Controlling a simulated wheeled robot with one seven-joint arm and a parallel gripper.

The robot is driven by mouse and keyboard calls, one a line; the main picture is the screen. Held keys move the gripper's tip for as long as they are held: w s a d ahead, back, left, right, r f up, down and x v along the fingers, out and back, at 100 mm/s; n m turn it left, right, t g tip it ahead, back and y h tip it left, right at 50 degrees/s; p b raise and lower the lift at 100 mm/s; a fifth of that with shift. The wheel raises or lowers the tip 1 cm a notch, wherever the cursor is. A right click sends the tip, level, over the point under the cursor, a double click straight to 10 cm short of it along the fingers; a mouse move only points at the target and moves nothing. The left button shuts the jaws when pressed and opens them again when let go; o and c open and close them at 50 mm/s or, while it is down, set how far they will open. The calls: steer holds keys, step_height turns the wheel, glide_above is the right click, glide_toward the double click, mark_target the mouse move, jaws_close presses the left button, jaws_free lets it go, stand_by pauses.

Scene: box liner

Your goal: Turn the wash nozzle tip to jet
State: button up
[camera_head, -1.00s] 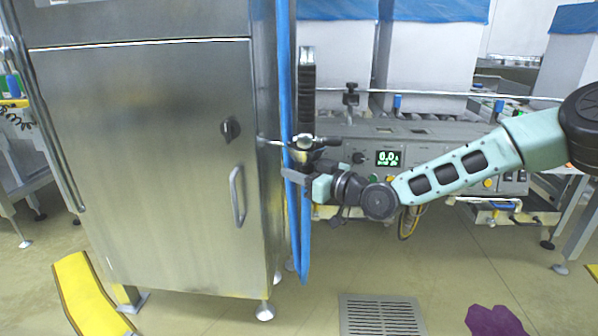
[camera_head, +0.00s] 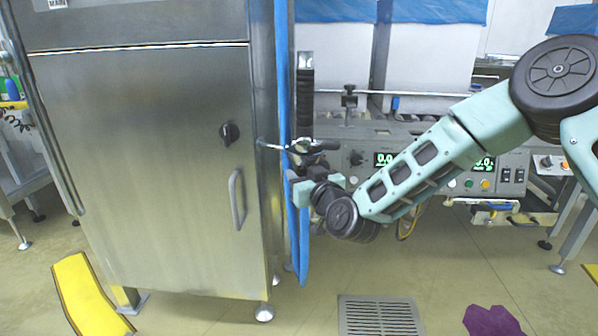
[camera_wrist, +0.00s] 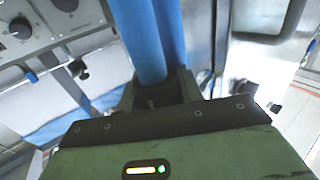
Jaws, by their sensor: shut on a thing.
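The wash nozzle, with a black ribbed grip (camera_head: 306,92) and a bright metal end (camera_head: 305,61), stands upright beside the steel cabinet. Below it is a metal and black fitting (camera_head: 304,146) at a bracket on the cabinet's side. A blue hose (camera_head: 303,255) hangs below in a long loop. My gripper (camera_head: 293,180) is just under the fitting, shut on the blue hose. In the wrist view, two blue hose runs (camera_wrist: 150,40) reach my fingers (camera_wrist: 158,92). The exact contact is partly hidden, and I cannot read the tip's setting.
The steel cabinet (camera_head: 150,170) with its handle (camera_head: 237,198) stands close on the left. A control panel (camera_head: 440,165) with displays and knobs is behind my arm. A floor drain (camera_head: 380,316), a yellow piece (camera_head: 85,295) and a purple patch (camera_head: 493,320) are on the floor.

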steer(key=m+t+h, duration=0.1)
steer(key=m+h, duration=0.1)
steer(key=h, duration=0.1)
steer(key=m+t+h+p, duration=0.1)
steer(key=m+h, duration=0.1)
steer(key=h, duration=0.2)
steer(key=shift+d+r+m+p, duration=0.1)
steer(key=shift+d+m+p, duration=0.1)
steer(key=shift+m+p, duration=0.1)
steer(key=shift+d+m+h+p, duration=0.2)
steer(key=shift+m+h+p, duration=0.25)
steer(key=shift+m+h, duration=0.85)
steer(key=shift+d+m+h+p, duration=0.2)
steer(key=shift+m+h+p, duration=0.4)
steer(key=shift+h, duration=1.2)
steer(key=shift+w+d+m+h, duration=0.1)
steer(key=shift+d+m+h, duration=0.05)
steer(key=shift+m+h, duration=0.15)
steer(key=o, duration=1)
steer(key=p+v, duration=0.2)
steer(key=v, duration=1.5)
steer(key=shift+s+r+p, duration=0.2)
steer(key=shift+p, duration=0.15)
